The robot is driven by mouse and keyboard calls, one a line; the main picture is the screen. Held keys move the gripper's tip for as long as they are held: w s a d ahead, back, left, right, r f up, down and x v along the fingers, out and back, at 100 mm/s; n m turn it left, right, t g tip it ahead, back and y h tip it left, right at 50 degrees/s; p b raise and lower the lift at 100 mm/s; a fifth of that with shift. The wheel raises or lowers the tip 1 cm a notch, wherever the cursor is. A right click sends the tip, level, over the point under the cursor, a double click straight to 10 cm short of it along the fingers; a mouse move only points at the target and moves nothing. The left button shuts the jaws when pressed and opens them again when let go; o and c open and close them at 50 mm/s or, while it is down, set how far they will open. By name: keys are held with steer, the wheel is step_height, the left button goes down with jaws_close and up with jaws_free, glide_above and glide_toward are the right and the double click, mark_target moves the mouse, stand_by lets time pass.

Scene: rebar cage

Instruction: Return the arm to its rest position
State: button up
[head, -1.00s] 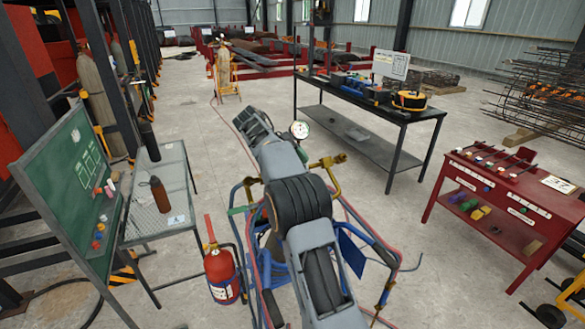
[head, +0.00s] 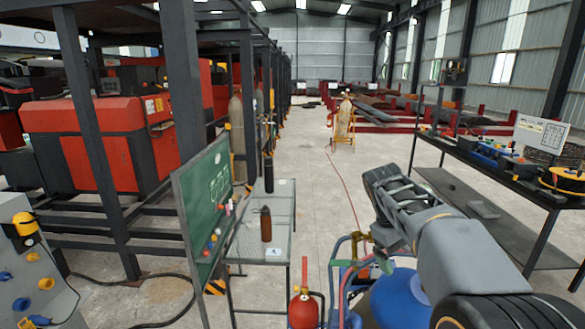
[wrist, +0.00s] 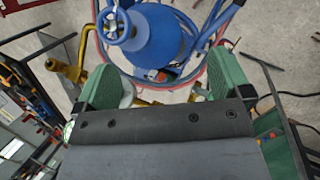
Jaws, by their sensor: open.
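My arm (head: 465,255) enters the head view from the bottom right and reaches up, bent at a joint near the middle right. In the wrist view my gripper (wrist: 165,70) is open, with its two green fingers wide apart and nothing held between them. Below and beyond the fingers is a blue gas cylinder (wrist: 158,35) in a tubular cart with red hoses. The cylinder (head: 400,300) also shows at the bottom of the head view, partly behind my arm.
A red extinguisher (head: 303,308) stands left of the cart. A mesh table (head: 255,245) with a brown bottle (head: 266,223) and a green board (head: 205,205) are at left. A dark workbench (head: 490,180) is at right.

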steer(key=s+a+f+m+t+y, duration=0.2)
steer(key=s+a+f+t, duration=0.1)
steer(key=s, duration=0.4)
steer(key=s+a+f+m+t+y+b, duration=0.1)
steer(key=s+a+f+m+t+y, duration=0.1)
steer(key=s+a+f, duration=0.3)
steer(key=s+f+t, duration=0.1)
steer(key=s, duration=0.2)
steer(key=shift+a+f, duration=0.25)
